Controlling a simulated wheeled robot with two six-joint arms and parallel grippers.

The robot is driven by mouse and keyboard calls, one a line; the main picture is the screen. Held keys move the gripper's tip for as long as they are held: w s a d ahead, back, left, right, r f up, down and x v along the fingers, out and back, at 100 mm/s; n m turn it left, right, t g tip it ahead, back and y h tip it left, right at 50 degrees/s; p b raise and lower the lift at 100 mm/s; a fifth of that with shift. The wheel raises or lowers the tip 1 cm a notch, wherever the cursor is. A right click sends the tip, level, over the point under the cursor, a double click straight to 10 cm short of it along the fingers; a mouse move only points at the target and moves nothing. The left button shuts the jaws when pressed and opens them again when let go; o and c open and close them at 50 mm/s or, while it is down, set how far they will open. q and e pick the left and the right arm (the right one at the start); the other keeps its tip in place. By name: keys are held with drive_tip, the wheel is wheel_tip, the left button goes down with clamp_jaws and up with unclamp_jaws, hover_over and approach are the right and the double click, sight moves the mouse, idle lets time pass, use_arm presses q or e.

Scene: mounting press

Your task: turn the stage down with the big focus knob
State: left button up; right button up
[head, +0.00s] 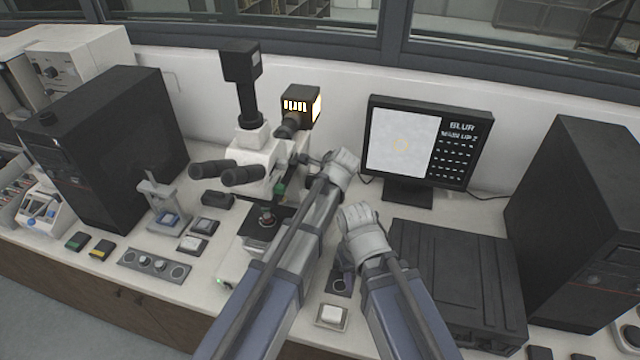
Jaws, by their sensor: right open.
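The white microscope (262,160) stands left of centre, with black eyepieces, a black camera on top and a lit lamp behind. Its dark stage (281,213) shows low, left of my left arm. I cannot make out the big focus knob; the microscope's right side is largely behind my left arm. My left gripper (340,163) is at the microscope's right, beside its rear; its fingers are too unclear to judge. My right gripper (358,213) is open, right of my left forearm and apart from the microscope. I see nothing held in it.
A monitor (400,145) at the back shows a pale picture and the word BLUR. A low black box (455,275) and a tall black case (575,220) stand at the right. Another black case (105,150), a small press (162,200) and sample blocks (192,243) are at the left.

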idle(0.4)
use_arm(q)
drive_tip(key=o, duration=1.4)
drive_tip(key=shift+c, duration=0.2)
drive_tip(key=p+v, duration=0.6)
drive_tip(key=v, duration=0.2)
drive_tip(key=shift+f, duration=0.1)
